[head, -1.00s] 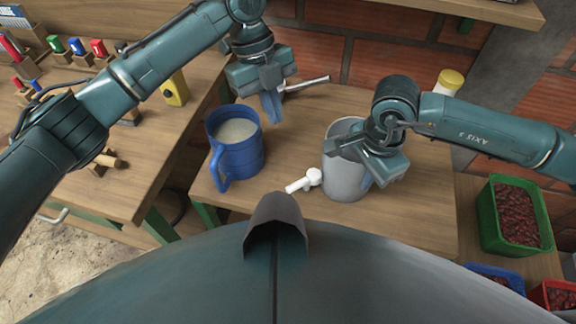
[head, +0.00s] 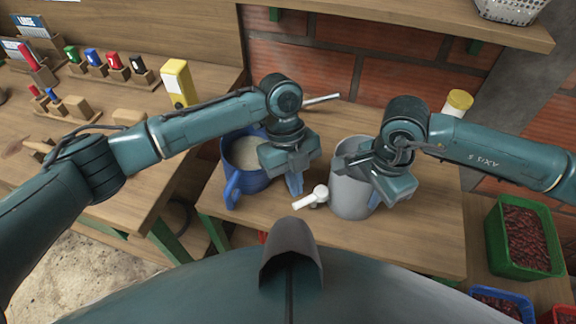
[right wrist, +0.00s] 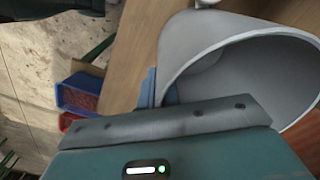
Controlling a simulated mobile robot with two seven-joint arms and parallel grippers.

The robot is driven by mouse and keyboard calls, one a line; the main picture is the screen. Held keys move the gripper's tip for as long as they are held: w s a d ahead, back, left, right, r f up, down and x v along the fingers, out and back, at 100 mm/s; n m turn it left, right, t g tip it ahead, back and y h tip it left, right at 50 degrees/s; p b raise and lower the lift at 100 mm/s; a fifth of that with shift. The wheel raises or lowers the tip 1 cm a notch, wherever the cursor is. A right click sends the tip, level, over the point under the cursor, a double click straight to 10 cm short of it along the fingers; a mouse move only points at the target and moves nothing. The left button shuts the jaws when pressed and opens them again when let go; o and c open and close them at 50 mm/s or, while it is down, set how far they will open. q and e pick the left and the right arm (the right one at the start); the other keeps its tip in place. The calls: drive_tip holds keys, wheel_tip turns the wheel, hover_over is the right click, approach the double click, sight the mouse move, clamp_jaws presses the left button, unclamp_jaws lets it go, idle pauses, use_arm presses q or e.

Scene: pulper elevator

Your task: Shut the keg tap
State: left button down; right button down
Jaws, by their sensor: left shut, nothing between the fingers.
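The keg is the grey open-topped vessel (head: 350,195) on the small wooden table, and its open inside shows in the right wrist view (right wrist: 255,75). Its white tap (head: 312,197) sticks out low on its left side. My left gripper (head: 295,184) is shut and empty, fingers pointing down just behind and left of the tap; contact cannot be told. My right gripper (head: 375,198) is at the keg's right side, one blue finger (right wrist: 152,88) outside its wall. The other finger is hidden, so I cannot tell whether it grips the keg.
A blue mug (head: 233,184) with pale contents stands left of the keg, partly behind my left arm. A grey rod (head: 322,99) sticks out from behind my left wrist. A yellow-capped jar (head: 458,102) stands behind my right arm. Crates (head: 525,240) stand lower right.

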sight(299, 204)
use_arm(q)
drive_tip(key=shift+s+f, duration=0.25)
idle(0.3)
drive_tip(key=shift+s+n, duration=0.3)
drive_tip(key=shift+n, duration=0.4)
use_arm(e)
drive_tip(key=shift+w, duration=0.1)
use_arm(q)
drive_tip(key=n, duration=0.1)
drive_tip(key=s+n+t+h, duration=0.1)
drive_tip(key=n, duration=0.1)
drive_tip(key=s+d+n, duration=0.1)
drive_tip(key=n, duration=0.1)
drive_tip(key=shift+s+r+t, duration=0.1)
drive_tip(key=shift+s+t, duration=0.05)
drive_tip(key=shift+t, duration=0.15)
drive_tip(key=n, duration=0.1)
drive_tip(key=s+d+n, duration=0.1)
drive_tip(key=n, duration=0.1)
drive_tip(key=n+t, duration=0.1)
drive_tip(key=shift+s+d+n+h, duration=0.2)
drive_tip(key=shift+s+n+h, duration=0.05)
drive_tip(key=shift+n+h, duration=0.15)
drive_tip(key=n, duration=0.1)
drive_tip(key=d+n+t, duration=0.1)
drive_tip(key=shift+s+n, duration=0.3)
drive_tip(key=shift+d, duration=0.2)
drive_tip(key=shift+s+d, duration=0.1)
drive_tip(key=shift+d, duration=0.05)
